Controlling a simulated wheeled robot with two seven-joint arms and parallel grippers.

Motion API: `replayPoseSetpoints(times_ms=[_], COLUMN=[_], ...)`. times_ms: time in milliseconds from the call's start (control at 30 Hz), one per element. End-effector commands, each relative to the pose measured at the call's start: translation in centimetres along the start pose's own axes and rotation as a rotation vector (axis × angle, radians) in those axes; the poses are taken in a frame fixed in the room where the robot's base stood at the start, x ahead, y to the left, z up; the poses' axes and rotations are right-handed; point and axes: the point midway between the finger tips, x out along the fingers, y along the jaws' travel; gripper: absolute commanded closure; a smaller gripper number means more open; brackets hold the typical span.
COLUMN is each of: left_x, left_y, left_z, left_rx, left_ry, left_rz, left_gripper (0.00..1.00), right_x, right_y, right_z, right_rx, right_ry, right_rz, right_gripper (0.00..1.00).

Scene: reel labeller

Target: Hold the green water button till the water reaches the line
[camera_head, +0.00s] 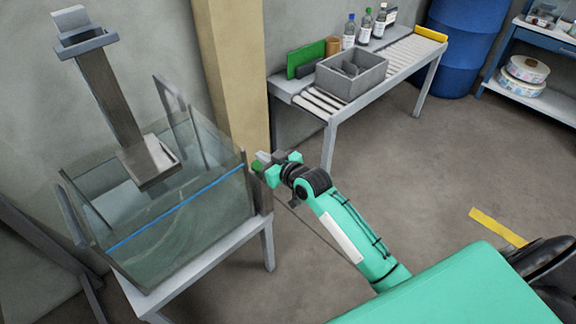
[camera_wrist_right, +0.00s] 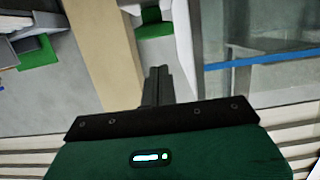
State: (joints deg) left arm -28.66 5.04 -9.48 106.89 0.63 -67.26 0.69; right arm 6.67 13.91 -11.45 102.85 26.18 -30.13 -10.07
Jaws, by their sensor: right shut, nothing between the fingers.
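The glass water tank (camera_head: 180,240) stands on a pale stand at the left, with a blue line (camera_head: 175,207) across its front wall. Greenish water shows inside, but I cannot tell exactly where its surface lies against the line. The green water button (camera_head: 257,166) is by the tank's right edge; green also shows beyond the fingers in the right wrist view (camera_wrist_right: 153,29). My right gripper (camera_head: 266,160) is shut and empty, its tips at the button. I cannot tell whether they press it. In the right wrist view its dark fingers (camera_wrist_right: 157,84) are together. My left gripper is out of view.
A chute (camera_head: 110,100) slopes down into the tank. A tan pillar (camera_head: 230,70) stands behind the gripper. A roller table (camera_head: 400,58) with a grey bin (camera_head: 351,82) and bottles is at the back. The floor to the right is mostly clear.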

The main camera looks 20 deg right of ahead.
Motion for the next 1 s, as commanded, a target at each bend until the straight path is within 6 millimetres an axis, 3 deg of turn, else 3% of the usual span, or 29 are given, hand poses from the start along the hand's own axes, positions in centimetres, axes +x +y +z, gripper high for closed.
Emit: replayPoseSetpoints(times_ms=[33,200,400,600,1000], left_x=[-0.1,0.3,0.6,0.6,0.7], left_y=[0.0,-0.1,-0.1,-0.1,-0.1], left_z=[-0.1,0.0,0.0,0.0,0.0], left_rx=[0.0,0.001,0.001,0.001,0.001], left_ry=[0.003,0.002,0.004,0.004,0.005], left_rz=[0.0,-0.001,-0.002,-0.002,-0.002], left_gripper=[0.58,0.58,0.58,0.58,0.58], right_x=[-1.6,-5.3,-8.4,-9.7,-9.8], right_y=[0.1,0.0,0.1,0.1,0.1], right_z=[0.3,0.1,0.0,-0.1,-0.1], right_rx=[-0.004,-0.004,-0.003,-0.001,-0.002], right_ry=[-0.003,-0.001,0.001,0.002,0.003], right_rz=[0.001,0.0,0.001,0.001,0.002], right_gripper=[1.0,1.0,1.0,1.0,1.0])
